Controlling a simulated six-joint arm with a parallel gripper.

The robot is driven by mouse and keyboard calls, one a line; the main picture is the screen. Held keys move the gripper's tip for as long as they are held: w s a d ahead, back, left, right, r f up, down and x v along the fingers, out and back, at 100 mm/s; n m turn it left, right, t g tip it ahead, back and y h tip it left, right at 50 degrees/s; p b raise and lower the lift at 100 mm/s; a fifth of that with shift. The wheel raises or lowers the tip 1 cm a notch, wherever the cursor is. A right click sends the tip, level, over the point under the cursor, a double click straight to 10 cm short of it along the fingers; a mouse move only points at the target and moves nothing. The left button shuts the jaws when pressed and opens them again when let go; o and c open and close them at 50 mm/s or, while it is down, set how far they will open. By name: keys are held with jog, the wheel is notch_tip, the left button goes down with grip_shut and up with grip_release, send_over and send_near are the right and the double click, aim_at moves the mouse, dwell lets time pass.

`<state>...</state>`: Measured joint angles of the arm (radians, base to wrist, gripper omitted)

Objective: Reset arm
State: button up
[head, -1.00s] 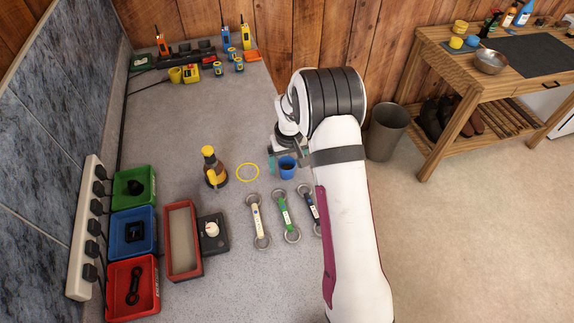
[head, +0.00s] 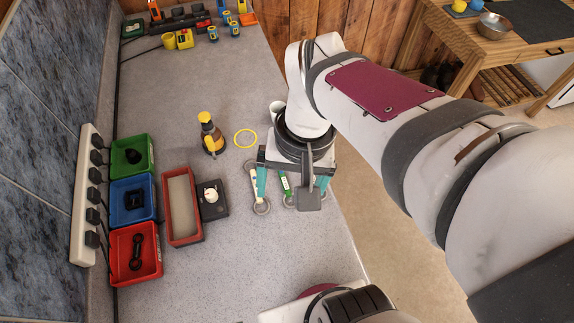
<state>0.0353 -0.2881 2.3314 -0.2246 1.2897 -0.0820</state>
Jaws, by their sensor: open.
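My gripper (head: 292,190) hangs over the right part of the grey counter (head: 215,275), pointing down, with its two teal fingers spread apart. The dark blue bit is mostly hidden.
Further left are green (head: 146,147), blue (head: 150,206) and red (head: 152,233) bins, a red-rimmed tray (head: 195,238) and a power strip (head: 84,175). The front counter is clear.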

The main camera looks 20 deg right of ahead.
jog(key=s+a+f+m, duration=0.1)
jog(key=s, duration=0.7)
jog(key=shift+a+f, duration=0.2)
jog(key=shift+a, duration=0.05)
dwell(0.4)
